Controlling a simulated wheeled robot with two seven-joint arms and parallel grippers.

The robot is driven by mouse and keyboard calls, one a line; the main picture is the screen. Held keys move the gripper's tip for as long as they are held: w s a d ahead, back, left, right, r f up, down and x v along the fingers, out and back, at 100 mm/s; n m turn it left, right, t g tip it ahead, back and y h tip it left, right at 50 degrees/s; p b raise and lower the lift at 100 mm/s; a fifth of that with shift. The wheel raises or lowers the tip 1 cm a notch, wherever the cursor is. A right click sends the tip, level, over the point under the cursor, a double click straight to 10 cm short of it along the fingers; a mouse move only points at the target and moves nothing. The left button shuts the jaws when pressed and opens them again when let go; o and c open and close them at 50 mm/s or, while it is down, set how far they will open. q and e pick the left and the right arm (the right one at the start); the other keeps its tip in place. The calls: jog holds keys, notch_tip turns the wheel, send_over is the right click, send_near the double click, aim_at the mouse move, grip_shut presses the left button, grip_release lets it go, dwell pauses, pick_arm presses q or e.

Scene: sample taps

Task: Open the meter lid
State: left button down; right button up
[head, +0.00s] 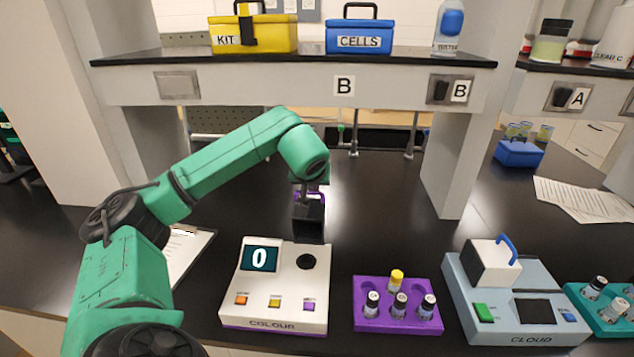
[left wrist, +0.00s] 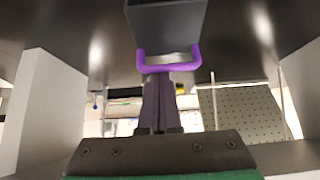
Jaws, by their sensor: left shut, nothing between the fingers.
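The white COLOUR meter (head: 283,317) stands on the black bench, its display reading 0. Its dark lid (head: 308,221) stands raised behind the round black well (head: 306,262), which is uncovered. The lid's purple handle (head: 323,194) is at the top, largely hidden by my left gripper (head: 311,187). In the left wrist view, the dark lid (left wrist: 165,22) is at the top with the purple handle (left wrist: 190,64) below it. My left gripper (left wrist: 158,80) is shut and empty, its fingertips right at the handle; I cannot tell whether they touch. My right gripper is not in view.
A purple rack (head: 398,322) with several vials stands right of the meter, then the blue-grey CLOUD meter (head: 510,335) with a blue-handled lid. A clipboard (head: 192,246) lies behind my left arm. A shelf (head: 345,86) with KIT and CELLS boxes spans above.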

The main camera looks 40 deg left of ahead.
pick_arm(q)
jog(key=shift+s+d, duration=0.15)
jog(key=shift+s, duration=0.25)
jog(key=shift+s+d, duration=0.3)
jog(key=shift+w+a, duration=0.1)
